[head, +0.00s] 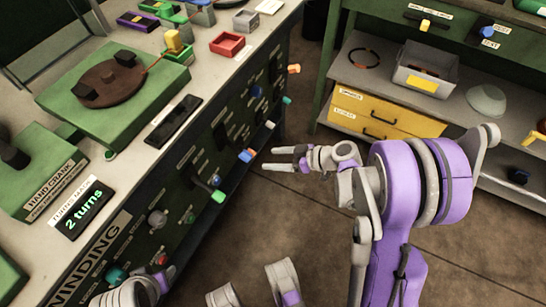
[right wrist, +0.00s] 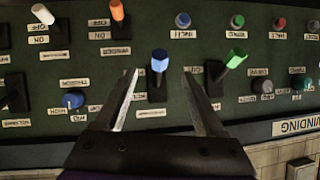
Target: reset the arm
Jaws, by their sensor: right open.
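My right gripper (head: 265,159) is open, with its fingers pointing left at the bench's front panel in the head view. In the right wrist view its two fingers (right wrist: 161,72) stand apart. A lever with a blue tip (right wrist: 160,60) shows between them, and nothing is visibly gripped. The blue tip (head: 246,155) sits just left of the fingertips in the head view; I cannot tell whether they touch. The lever with a green tip (right wrist: 237,58) is right of the fingers in the wrist view.
The green winding bench (head: 125,225) fills the left, with levers and knobs projecting from its panel. A shelf unit (head: 345,75) with a grey bin (head: 425,70) and yellow drawers (head: 385,112) stands behind my right arm. Bare floor (head: 290,220) lies between.

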